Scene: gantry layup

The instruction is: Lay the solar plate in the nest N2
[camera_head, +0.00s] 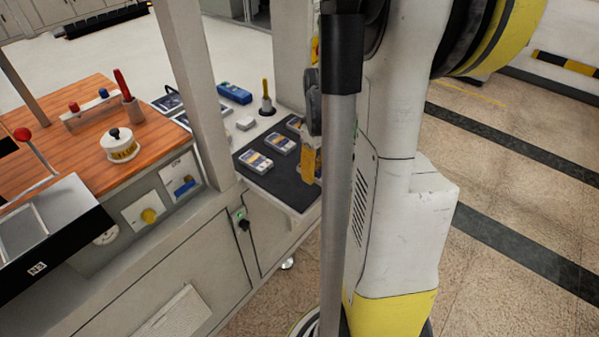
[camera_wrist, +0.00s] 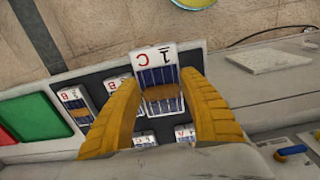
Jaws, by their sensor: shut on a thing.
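In the wrist view my gripper (camera_wrist: 160,84) is shut on a solar plate (camera_wrist: 155,66), blue-celled with a white end marked "1 C", upside down in this view. The fingers clasp its two long sides. The plate looks larger than the plates around it, but how high it is above the dark mat (camera_wrist: 92,83) is hard to tell. In the head view the orange fingers (camera_head: 308,166) are at the right side of the mat (camera_head: 262,183), partly behind a grey pole; the held plate is mostly hidden there. No nest marked N2 is readable.
Several other plates (camera_head: 255,161) lie on the mat. A black-fronted fixture labelled what looks like N3 (camera_head: 37,267) is at the lower left. A white post (camera_head: 198,90) stands between the wooden bench top (camera_head: 70,125) and the mat. A blue device (camera_head: 234,93) lies behind the mat.

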